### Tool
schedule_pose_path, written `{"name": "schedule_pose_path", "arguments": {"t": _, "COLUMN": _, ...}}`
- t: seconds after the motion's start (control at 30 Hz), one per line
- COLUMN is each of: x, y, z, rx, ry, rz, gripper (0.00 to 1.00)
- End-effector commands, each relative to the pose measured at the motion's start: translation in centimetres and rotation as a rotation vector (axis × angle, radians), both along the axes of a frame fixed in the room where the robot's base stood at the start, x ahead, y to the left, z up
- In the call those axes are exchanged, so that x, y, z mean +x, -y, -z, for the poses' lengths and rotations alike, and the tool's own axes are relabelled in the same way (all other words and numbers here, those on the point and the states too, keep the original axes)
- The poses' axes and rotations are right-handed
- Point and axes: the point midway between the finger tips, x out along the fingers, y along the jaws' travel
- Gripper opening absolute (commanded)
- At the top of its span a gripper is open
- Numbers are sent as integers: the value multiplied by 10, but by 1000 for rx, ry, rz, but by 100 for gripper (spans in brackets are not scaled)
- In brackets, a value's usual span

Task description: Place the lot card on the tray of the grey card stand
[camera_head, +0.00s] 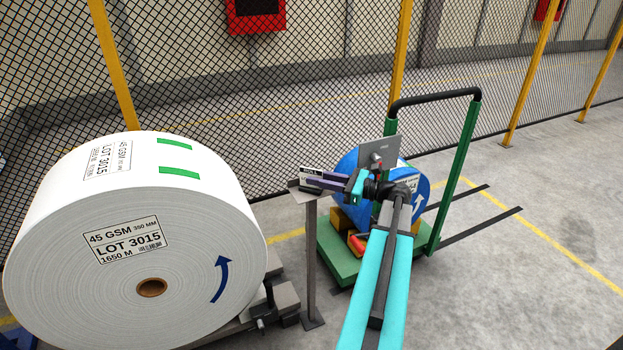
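The grey card stand (310,262) is a thin post between the big white roll and the green cart, with a small grey tray (293,186) on top. My gripper (325,181) reaches in from the right at tray height, its end over or right beside the tray. A narrow dark strip with white lettering that reads ROLL (312,172) shows at its tip. I cannot tell whether this is the lot card or a label on the stand. The fingers are seen nearly edge-on and partly overlap the tray, so their gap is hidden.
A large white paper roll (190,250) marked LOT 3015 fills the left. Behind my arm stands a green cart (345,266) with a blue roll (347,166) and a black handle (436,96). A mesh fence (200,80) runs behind. Floor at the right is clear.

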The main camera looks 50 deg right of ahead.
Motion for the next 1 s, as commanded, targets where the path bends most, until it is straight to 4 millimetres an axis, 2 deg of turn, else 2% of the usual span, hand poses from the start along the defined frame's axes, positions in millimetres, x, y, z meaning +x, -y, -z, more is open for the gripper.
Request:
{"name": "schedule_pose_path", "arguments": {"t": 0.4, "x": -59, "y": 26, "z": 0, "rx": 0, "ry": 0, "rz": 3, "gripper": 23}}
{"name": "schedule_pose_path", "arguments": {"t": 0.6, "x": -80, "y": 35, "z": 0, "rx": 0, "ry": 0, "rz": 2, "gripper": 23}}
{"name": "schedule_pose_path", "arguments": {"t": 1.0, "x": -90, "y": 38, "z": 0, "rx": 0, "ry": 0, "rz": 0, "gripper": 23}}
